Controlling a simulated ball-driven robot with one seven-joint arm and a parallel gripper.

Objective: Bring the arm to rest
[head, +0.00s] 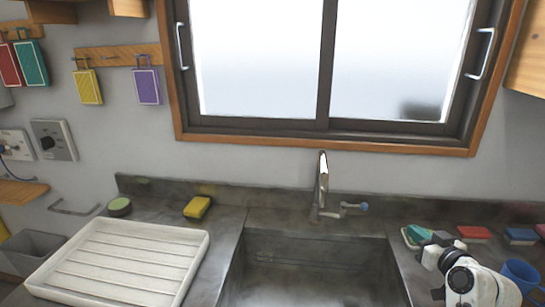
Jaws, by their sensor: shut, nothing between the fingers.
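My gripper (440,239) is at the lower right, at the far end of my white arm. It is small and dark in the head view, and its fingers look shut with nothing held. It appears over the counter right of the sink, in front of a teal sponge (420,233). The arm hides part of the counter there, and I cannot tell the gripper's height above it.
The sink (310,270) is left of my arm, with a tap (322,185) behind it. A blue mug (522,274) stands close right of my arm. Red (473,232) and blue (521,235) sponges lie behind. A white drying rack (120,260) is at left.

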